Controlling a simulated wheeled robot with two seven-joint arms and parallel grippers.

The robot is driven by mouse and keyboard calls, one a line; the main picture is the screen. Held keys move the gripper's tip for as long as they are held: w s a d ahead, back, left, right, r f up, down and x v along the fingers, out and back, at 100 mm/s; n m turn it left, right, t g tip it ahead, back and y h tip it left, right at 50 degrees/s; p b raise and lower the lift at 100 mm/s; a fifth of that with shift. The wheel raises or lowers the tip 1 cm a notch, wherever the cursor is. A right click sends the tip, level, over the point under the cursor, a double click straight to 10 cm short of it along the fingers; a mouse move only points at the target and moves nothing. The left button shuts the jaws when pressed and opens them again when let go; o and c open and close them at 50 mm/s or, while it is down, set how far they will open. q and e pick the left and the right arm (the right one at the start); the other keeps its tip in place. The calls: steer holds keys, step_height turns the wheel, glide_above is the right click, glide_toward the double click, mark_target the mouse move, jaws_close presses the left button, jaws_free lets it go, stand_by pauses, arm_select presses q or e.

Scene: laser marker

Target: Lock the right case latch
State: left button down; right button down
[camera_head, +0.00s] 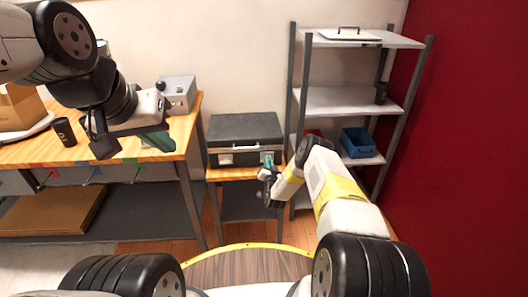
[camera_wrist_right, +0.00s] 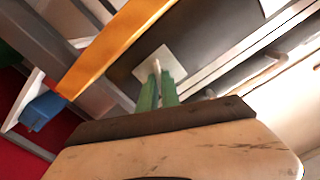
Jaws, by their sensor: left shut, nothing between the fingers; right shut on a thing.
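The dark grey case (camera_head: 245,127) sits closed on a small wooden stand, its front facing me. Its left latch (camera_head: 225,158) is a pale plate on the front. My right gripper (camera_head: 267,163) is at the right end of that front, covering much of the right latch there. In the right wrist view, the green fingers (camera_wrist_right: 157,92) are shut on the small pale tab of the right latch (camera_wrist_right: 153,62); its plate shows behind them. I cannot tell the latch's exact position. My left gripper (camera_head: 158,143) is shut and empty above the workbench, well left of the case.
The wooden workbench (camera_head: 95,150) on the left holds a grey box (camera_head: 178,92) and a black cup (camera_head: 64,131). A metal shelf (camera_head: 345,100) with a blue bin (camera_head: 358,142) stands close to the right of the case. A round wooden tabletop (camera_head: 245,268) lies in front of me.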

steer(key=m, duration=0.6)
steer(key=shift+d, duration=0.2)
steer(key=m, duration=0.6)
steer(key=shift+f+m, duration=0.2)
steer(key=shift+m, duration=0.1)
steer(key=c, duration=1.6)
jaws_free()
steer(key=shift+o, duration=0.2)
steer(key=s, duration=0.7)
steer(key=shift+s, duration=0.4)
